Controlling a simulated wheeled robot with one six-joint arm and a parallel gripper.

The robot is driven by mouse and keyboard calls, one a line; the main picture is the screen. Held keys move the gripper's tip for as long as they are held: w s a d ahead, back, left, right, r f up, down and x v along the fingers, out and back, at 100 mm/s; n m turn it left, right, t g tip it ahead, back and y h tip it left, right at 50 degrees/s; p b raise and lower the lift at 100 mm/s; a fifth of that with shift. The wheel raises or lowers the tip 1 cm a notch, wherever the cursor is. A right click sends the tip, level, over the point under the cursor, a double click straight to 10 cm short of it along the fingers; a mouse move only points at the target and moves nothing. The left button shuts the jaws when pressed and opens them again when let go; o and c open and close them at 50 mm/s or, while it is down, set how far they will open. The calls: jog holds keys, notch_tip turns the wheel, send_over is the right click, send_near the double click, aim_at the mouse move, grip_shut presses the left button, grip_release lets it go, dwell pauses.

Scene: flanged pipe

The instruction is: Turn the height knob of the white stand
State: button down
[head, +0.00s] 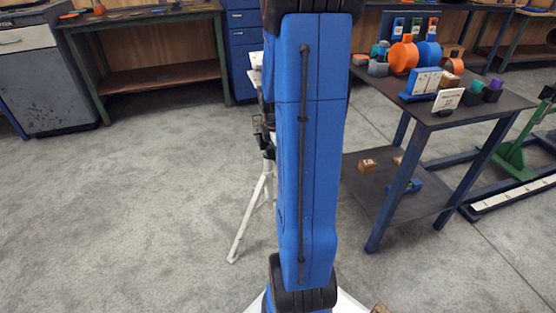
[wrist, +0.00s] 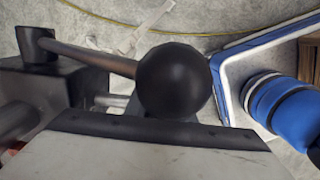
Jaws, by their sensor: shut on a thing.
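The white stand (head: 258,200) shows in the head view behind my blue arm, with a splayed white leg on the floor and dark fittings higher up. My arm hides much of it, and my gripper is hidden there too. In the wrist view the height knob (wrist: 174,78) is a black ball on the end of a grey rod, which runs left to a dark hub. My gripper (wrist: 165,125), a pale body with a black edge, is at the bottom of that view, right against the ball. It is shut on the knob; the contact itself is partly hidden.
A dark table (head: 465,115) with blue legs stands to the right, with orange and blue rings, blocks and a small sign. A workbench (head: 140,18) and a grey cabinet (head: 45,85) stand at the back left. The floor (head: 150,220) to the left is clear.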

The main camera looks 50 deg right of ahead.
jog(key=c, duration=1.5)
grip_release()
jog(key=shift+w+a+r, duration=0.1)
jog(key=shift+a+r, duration=0.05)
jog(key=shift+r, duration=3.6)
